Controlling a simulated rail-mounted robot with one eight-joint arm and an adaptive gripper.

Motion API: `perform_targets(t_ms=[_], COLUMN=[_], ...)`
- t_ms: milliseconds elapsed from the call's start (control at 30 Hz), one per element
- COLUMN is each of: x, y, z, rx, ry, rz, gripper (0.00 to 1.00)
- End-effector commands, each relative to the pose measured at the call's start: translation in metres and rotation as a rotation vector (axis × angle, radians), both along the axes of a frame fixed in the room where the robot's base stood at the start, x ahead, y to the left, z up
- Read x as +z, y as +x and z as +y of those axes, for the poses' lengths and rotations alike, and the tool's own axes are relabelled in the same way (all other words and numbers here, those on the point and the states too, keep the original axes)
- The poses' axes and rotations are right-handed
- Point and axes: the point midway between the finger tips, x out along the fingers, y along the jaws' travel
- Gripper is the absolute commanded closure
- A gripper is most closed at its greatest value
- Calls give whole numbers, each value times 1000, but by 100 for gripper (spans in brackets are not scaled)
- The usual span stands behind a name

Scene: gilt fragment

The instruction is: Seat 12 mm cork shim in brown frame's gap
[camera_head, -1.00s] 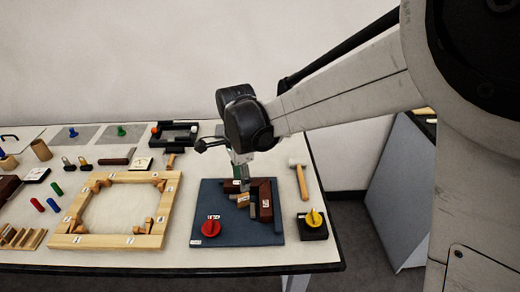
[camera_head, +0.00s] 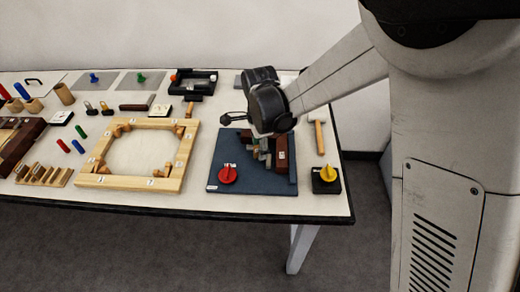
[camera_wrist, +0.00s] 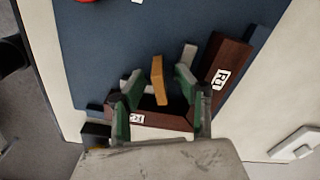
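My gripper (camera_wrist: 158,98) has green-lined fingers, open and pointed down at the blue board. A flat orange-tan piece, likely the cork shim (camera_wrist: 157,82), stands between the fingers with visible space on both sides. Its size marking is not readable. Dark brown rails lie around it: one labelled R1 (camera_wrist: 228,72) to the right, another (camera_wrist: 160,120) partly behind the fingers. In the head view, my gripper (camera_head: 264,150) is low over the board beside a brown rail (camera_head: 282,158). Whether the shim is in a gap cannot be told.
The blue board (camera_head: 250,180) carries a red knob (camera_head: 228,173). A pale wood frame (camera_head: 125,182) lies left, with another dark brown frame (camera_head: 30,135) farther left.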

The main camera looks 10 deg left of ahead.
Motion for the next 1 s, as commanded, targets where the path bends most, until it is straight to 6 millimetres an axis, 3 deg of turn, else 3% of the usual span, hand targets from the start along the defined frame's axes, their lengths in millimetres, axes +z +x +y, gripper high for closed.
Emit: perform_targets(t_ms=[133,367,767,1000], x=[0,0,4,28], y=[0,0,0,0], z=[0,0,0,0], rx=[0,0,0,0], ry=[0,0,0,0], rz=[0,0,0,0], gripper=[70,100,100,100])
